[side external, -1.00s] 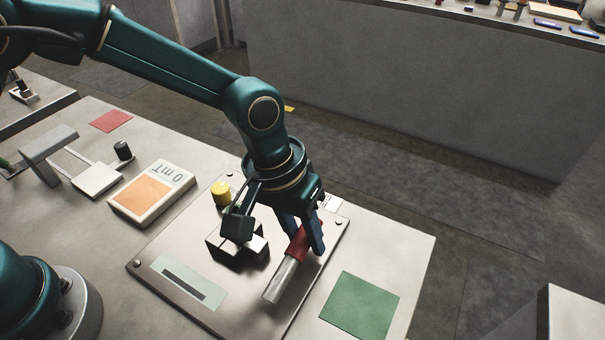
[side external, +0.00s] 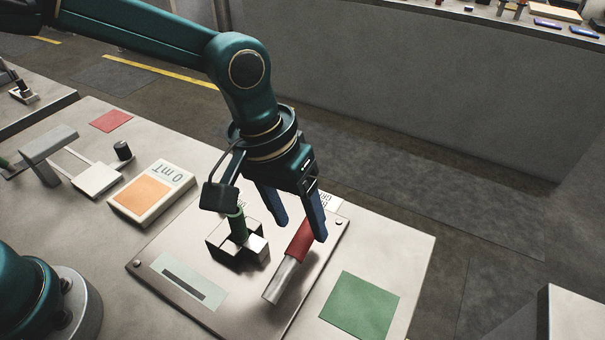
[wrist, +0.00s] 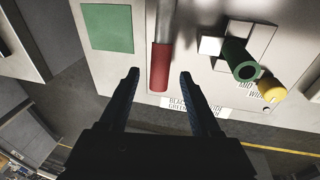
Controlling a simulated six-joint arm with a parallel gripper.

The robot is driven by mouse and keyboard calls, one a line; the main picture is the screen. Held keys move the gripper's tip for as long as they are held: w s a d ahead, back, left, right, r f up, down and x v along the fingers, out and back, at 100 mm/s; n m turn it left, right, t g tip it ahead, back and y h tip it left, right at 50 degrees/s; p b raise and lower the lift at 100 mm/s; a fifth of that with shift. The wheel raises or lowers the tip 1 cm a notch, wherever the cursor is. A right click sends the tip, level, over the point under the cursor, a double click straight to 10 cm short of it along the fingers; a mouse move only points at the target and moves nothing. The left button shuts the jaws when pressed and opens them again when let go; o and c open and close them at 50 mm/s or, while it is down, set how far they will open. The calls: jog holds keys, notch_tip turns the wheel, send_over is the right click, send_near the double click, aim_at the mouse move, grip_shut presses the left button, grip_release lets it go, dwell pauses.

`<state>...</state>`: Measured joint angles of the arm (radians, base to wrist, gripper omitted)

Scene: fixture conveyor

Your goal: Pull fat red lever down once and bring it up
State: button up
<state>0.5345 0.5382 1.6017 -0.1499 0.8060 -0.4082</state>
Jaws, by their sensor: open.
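The fat red lever has a red grip (side external: 299,243) on a thick silver shaft (side external: 279,282). It slants above the metal panel (side external: 215,318), grip end towards the white labels. In the wrist view my gripper (wrist: 159,72) holds nothing. In the side view the right finger covers part of the grip's end.
A green-handled lever (wrist: 238,62) on a blocky mount and a yellow knob (wrist: 272,90) stand beside the red lever. A display box (side external: 152,193) reads "0 mT". A green square (side external: 360,306) lies on clear table to the right.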

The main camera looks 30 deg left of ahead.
jog(key=shift+a+r, duration=0.1)
jog(key=shift+r, duration=0.35)
jog(key=shift+s, duration=0.1)
jog(key=c, duration=0.4)
jog(key=shift+s+a, duration=0.2)
jog(key=shift+s, duration=0.1)
jog(key=c, duration=0.5)
jog(key=shift+t, duration=0.4)
jog(key=v, duration=1.2)
jog(key=shift+s, duration=0.3)
grip_shut()
jog(key=x, duration=1.3)
jog(key=shift+w+d, duration=0.2)
jog(key=shift+w, duration=0.1)
